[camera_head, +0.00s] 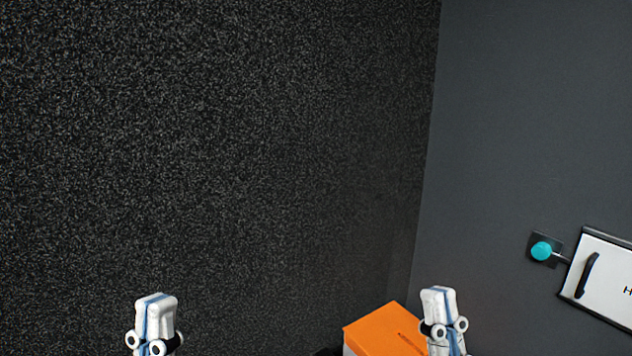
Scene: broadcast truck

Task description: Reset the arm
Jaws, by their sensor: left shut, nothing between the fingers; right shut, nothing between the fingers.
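My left gripper (155,312) shows at the bottom left of the head view, white with blue edges, pointing up. Its fingers are together and hold nothing. My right gripper (438,305) shows at the bottom, right of the middle, also pointing up, with its fingers together and empty. Only the front ends of both grippers are in view; the arms behind them are cut off by the lower edge.
An orange-topped box (383,333) with a slot in its top appears just left of my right gripper. On the grey surface (530,110) at right are a teal knob (541,251) and a white panel (608,270) with a black handle.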

